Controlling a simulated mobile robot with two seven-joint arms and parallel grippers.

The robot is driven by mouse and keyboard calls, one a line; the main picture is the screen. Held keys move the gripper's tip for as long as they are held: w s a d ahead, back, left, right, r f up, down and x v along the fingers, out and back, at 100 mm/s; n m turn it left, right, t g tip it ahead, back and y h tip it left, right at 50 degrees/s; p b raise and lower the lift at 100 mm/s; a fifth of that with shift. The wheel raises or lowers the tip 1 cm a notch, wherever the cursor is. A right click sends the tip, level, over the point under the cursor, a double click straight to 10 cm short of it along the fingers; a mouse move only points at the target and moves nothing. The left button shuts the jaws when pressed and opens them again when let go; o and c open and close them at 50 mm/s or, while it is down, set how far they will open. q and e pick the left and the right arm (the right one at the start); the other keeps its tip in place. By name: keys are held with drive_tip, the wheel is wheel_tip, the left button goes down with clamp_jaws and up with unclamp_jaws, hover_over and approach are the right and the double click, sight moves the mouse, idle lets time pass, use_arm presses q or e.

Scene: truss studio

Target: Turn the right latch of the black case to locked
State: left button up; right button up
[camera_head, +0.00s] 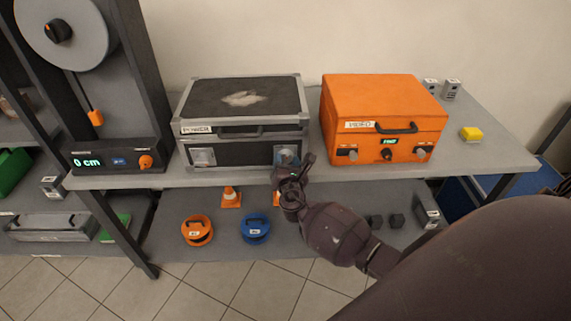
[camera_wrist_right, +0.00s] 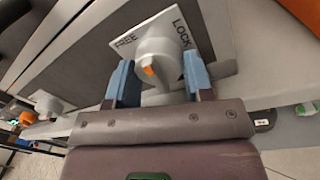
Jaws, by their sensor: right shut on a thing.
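The black case (camera_head: 205,100), labelled POWER, stands closed on the table, left of centre in the head view. Its left latch (camera_head: 203,156) is uncovered on the front. The right latch (camera_head: 287,157) is mostly covered by my right gripper (camera_head: 285,168). In the right wrist view the right latch is a grey knob (camera_wrist_right: 155,48) with an orange mark on a white plate (camera_wrist_right: 135,42) reading FREE and LOCK. The mark faces the gripper side, at neither word. The blue fingers of my right gripper (camera_wrist_right: 158,68) are shut on the knob from both sides. My left gripper is not in view.
A device reading 0 cm (camera_head: 115,158) stands at the left. Cones and an orange (camera_head: 197,230) and a blue round object (camera_head: 255,228) are on the lower shelf.

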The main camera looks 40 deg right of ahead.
drive_tip(key=m+b, duration=0.2)
drive_tip(key=shift+f+m, duration=0.4)
drive_tip(key=m+b, duration=0.2)
drive_tip(key=shift+a+m+b, duration=0.1)
drive_tip(key=shift+m+b, duration=0.2)
drive_tip(key=shift+m, duration=0.1)
drive_tip(key=m+b, duration=0.3)
drive_tip(key=m, duration=0.1)
drive_tip(key=shift+m+h, duration=0.4)
drive_tip(key=m+b, duration=0.2)
drive_tip(key=shift+a+r+m, duration=0.1)
drive_tip(key=shift+m, duration=0.3)
drive_tip(key=shift+w+r+m+h+b, duration=0.15)
drive_tip(key=shift+m+h+b, duration=0.25)
drive_tip(key=shift+m, duration=0.7)
use_arm(q)
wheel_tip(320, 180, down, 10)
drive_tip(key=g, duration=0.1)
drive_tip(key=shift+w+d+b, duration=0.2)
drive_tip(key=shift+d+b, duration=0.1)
drive_tip(key=shift+b, duration=0.1)
use_arm(e)
drive_tip(key=shift+r+m, duration=0.2)
drive_tip(key=shift+m, duration=0.6)
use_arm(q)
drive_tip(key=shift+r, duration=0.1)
use_arm(e)
drive_tip(key=o, duration=0.9)
drive_tip(key=shift+r, duration=0.1)
